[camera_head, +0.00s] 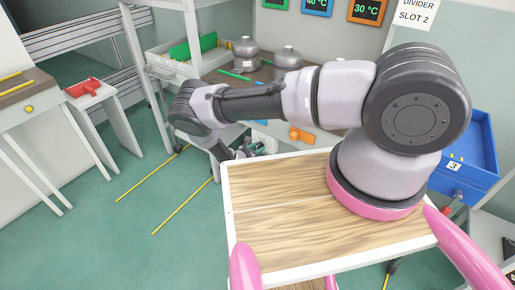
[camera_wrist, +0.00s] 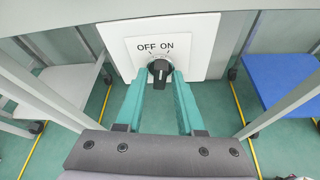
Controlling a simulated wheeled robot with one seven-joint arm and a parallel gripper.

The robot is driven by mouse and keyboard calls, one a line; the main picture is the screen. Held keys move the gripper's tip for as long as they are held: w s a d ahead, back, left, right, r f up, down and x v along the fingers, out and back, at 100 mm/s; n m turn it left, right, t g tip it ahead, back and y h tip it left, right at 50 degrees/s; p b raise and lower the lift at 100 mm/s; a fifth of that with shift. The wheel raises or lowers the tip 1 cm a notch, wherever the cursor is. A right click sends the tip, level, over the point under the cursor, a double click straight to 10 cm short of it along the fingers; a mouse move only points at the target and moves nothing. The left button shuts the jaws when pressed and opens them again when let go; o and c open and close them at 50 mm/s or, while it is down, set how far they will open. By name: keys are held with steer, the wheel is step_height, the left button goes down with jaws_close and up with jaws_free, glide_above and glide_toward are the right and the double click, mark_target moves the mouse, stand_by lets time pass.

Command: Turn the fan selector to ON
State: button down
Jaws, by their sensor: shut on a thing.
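The fan selector (camera_wrist: 160,72) is a black rotary knob on a white plate (camera_wrist: 192,27) marked OFF on the left and ON on the right. It shows in the middle of the wrist view, and its pointer looks roughly upright between the two words; the exact angle is too small to tell. My gripper (camera_wrist: 159,80) has its two green fingers on either side of the knob and is shut on it. In the head view my gripper (camera_head: 248,150) is small and low beside the bench, and the knob is hidden there.
A wooden-topped surface with a white rim (camera_head: 228,215) lies under my arm. Two grey compressor tanks (camera_head: 246,50) stand on the bench behind. A blue bin (camera_head: 470,160) is at right, a red tray (camera_head: 83,88) at left. Metal legs flank the plate in the wrist view.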

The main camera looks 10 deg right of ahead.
steer(key=shift+s+m+t+y, duration=0.1)
steer(key=shift+m+t+y, duration=0.45)
steer(key=shift+m, duration=0.65)
steer(key=shift+t, duration=0.25)
steer(key=c, duration=0.8)
jaws_free()
steer(key=v, duration=1)
steer(key=shift+s+a, duration=0.2)
steer(key=shift+s, duration=0.05)
steer(key=shift+r, duration=0.15)
